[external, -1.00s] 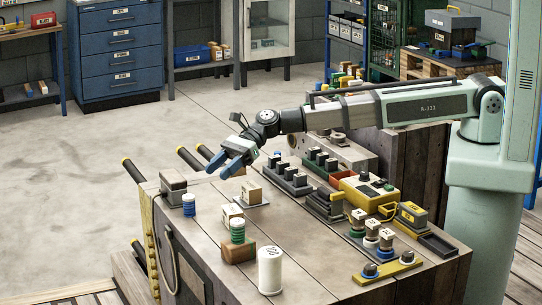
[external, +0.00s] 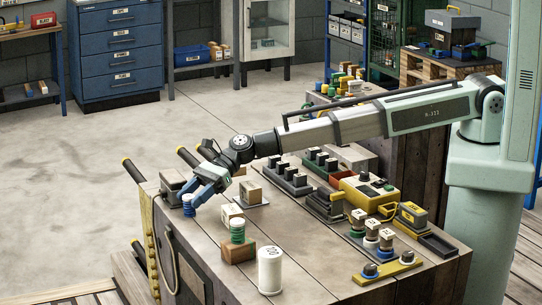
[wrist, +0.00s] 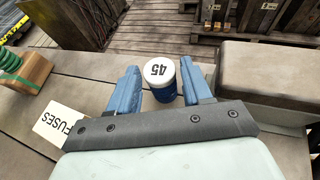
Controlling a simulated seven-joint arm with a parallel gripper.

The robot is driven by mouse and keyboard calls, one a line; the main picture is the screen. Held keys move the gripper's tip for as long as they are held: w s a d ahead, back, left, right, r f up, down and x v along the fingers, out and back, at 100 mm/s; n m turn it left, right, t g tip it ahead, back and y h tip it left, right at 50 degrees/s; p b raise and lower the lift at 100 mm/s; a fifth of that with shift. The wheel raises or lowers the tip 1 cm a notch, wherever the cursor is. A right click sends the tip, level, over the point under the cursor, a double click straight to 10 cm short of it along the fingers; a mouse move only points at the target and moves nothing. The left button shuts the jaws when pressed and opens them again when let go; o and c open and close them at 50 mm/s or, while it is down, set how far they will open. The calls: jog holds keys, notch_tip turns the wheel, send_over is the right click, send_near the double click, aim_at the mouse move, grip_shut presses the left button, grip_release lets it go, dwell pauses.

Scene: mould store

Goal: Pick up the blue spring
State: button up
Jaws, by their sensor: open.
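The blue spring (external: 188,211) stands upright near the left end of the workbench, with a white cap. In the wrist view the cap of the blue spring (wrist: 160,71) reads 45, and its blue side shows below. My gripper (external: 193,197) is open and points down at the spring. In the wrist view its two blue fingers stand on either side of the spring, with a gap showing on the left. Whether the right finger touches it I cannot tell. The fingers partly hide the spring in the external view.
A grey block (wrist: 262,78) lies close to the right finger. A box marked FUSES (wrist: 62,128) and a green spring (external: 237,228) on a wooden block (external: 238,251) stand nearby. A white cylinder (external: 270,272) stands at the bench's front.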

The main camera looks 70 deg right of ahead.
jog(key=shift+x, duration=0.8)
jog(key=shift+c, duration=0.5)
jog(key=c, duration=0.7)
jog(key=shift+o, duration=0.2)
